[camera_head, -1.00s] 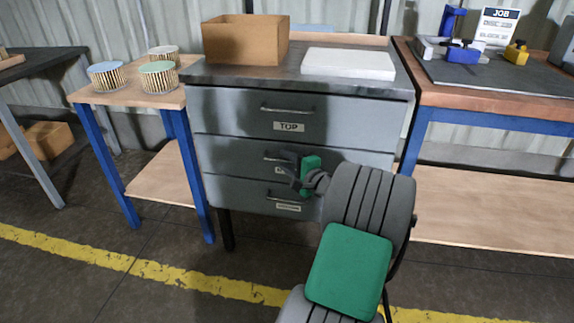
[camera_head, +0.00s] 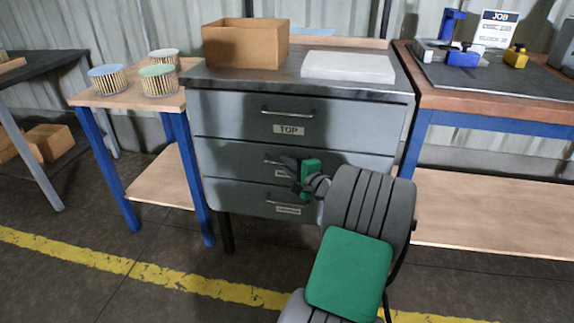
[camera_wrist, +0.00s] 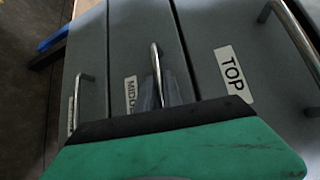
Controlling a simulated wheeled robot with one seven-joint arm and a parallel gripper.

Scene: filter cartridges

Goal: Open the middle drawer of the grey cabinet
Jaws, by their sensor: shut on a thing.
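The grey cabinet (camera_head: 200,112) stands in the middle of the head view, with a top, a middle and a bottom drawer. The middle drawer (camera_head: 232,155) looks flush with the drawers above and below it. Its bar handle (camera_wrist: 155,62) and its partly covered label (camera_wrist: 131,95) show in the wrist view. My gripper (camera_head: 286,166) is at the middle drawer's front, with its fingers shut on the handle. In the wrist view the green gripper body hides part of the fingers and the handle's near end.
The top drawer handle (camera_head: 288,111) is above my gripper and the bottom drawer handle (camera_head: 283,201) below it. A cardboard box (camera_head: 245,45) and a white slab (camera_head: 348,66) lie on the cabinet. Side tables flank it; filter cartridges (camera_head: 107,78) stand on the left one.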

